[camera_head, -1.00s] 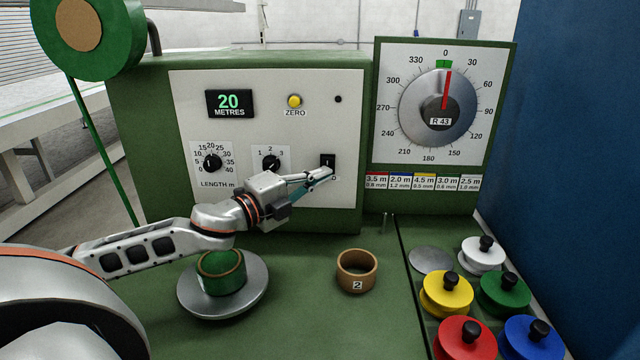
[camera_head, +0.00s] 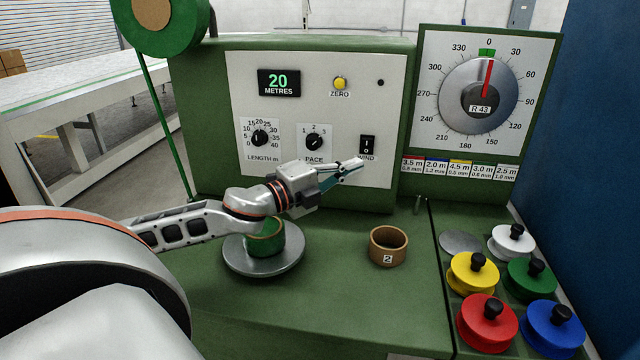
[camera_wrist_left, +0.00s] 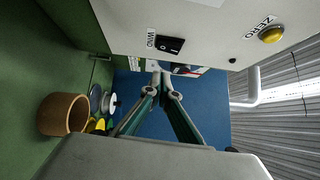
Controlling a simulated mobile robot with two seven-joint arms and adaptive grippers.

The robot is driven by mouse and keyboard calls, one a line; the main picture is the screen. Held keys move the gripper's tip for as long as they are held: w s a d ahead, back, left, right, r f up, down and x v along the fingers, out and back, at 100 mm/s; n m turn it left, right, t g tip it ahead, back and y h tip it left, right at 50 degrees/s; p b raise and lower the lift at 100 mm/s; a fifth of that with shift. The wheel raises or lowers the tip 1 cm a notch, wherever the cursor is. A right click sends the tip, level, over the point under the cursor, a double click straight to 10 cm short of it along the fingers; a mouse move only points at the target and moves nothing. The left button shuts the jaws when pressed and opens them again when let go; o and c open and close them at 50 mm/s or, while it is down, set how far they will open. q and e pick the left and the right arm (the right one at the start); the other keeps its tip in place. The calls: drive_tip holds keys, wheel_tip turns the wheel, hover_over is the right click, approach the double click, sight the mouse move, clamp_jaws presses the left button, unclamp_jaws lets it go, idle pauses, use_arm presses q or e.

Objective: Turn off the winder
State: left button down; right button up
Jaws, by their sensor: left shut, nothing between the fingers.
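The winder's black WIND rocker switch (camera_head: 367,146), marked I and O, sits on the white front panel (camera_head: 240,100) of the green machine. It also shows in the left wrist view (camera_wrist_left: 170,45). My left gripper (camera_head: 358,164) is shut and empty, just below and left of the switch in the head view. In the left wrist view its fingertips (camera_wrist_left: 163,80) meet near the switch with a small gap in the picture; I cannot tell whether they touch the panel. My right gripper is in neither view.
A green coil sits on a metal turntable (camera_head: 235,262) below my left arm. A brown ring (camera_head: 388,246) marked 2 stands on the green bench. Coloured knobbed spools, one yellow (camera_head: 472,275), stand at the right. A large dial (camera_head: 478,97) is on the right panel.

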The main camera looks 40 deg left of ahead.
use_arm(q)
drive_tip(key=v, duration=0.8)
drive_tip(key=shift+f, duration=0.25)
drive_tip(key=shift+s+a, duration=0.1)
idle(0.6)
